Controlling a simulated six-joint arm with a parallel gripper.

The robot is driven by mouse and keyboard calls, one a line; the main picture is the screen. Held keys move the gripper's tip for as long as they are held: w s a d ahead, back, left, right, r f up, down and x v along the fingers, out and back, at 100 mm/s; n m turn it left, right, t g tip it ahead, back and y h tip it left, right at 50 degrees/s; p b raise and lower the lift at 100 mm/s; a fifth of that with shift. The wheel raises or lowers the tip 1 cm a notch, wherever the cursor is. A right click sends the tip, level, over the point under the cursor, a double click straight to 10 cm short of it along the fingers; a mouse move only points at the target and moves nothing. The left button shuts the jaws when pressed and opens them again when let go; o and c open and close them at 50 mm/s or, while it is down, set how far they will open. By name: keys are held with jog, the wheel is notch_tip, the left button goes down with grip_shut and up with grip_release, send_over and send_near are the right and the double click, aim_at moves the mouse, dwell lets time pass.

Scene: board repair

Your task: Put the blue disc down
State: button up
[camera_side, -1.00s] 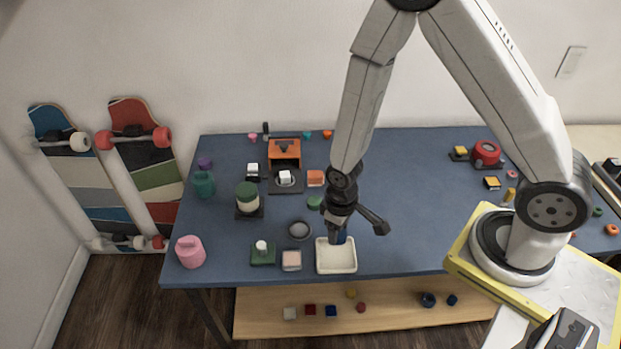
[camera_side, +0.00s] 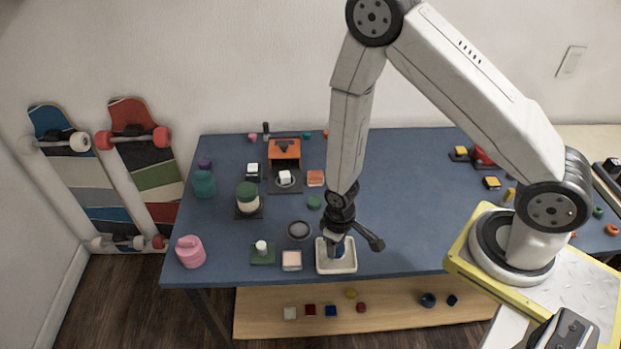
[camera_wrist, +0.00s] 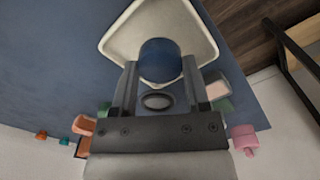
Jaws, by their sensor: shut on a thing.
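The blue disc (camera_wrist: 160,60) is between the two fingers of my gripper (camera_wrist: 160,85) in the wrist view. In the side view my gripper (camera_side: 338,240) points down over the white tray (camera_side: 337,268), near the table's front edge, with a bit of the disc showing at its fingertips. The tray also shows behind the disc in the wrist view (camera_wrist: 116,38). My gripper is shut on the disc. The disc appears within the tray's outline; I cannot tell whether it touches the tray floor.
Left of the tray are a pale pink block (camera_side: 291,261), a round grey dish (camera_side: 300,230) and a green base with a white knob (camera_side: 262,254). A pink canister (camera_side: 190,252) stands farther left. The blue table (camera_side: 410,225) is clear to the right of the tray.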

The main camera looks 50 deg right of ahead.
jog(key=shift+f, duration=0.9)
jog(key=shift+f, duration=0.15)
jog(key=o, duration=1.1)
jog(key=shift+o, duration=0.2)
jog(key=shift+r, duration=0.2)
notch_tip(320, 180, up, 12)
dwell(0.3)
jog(key=s+d+r+m+t, duration=0.1)
jog(key=d+r, duration=0.1)
jog(key=r, duration=0.4)
jog(key=s+d+r+m+t, duration=0.1)
jog(key=d+r, duration=0.2)
jog(key=r, duration=0.3)
jog(key=shift+r+t, duration=0.15)
jog(key=shift+t, duration=0.15)
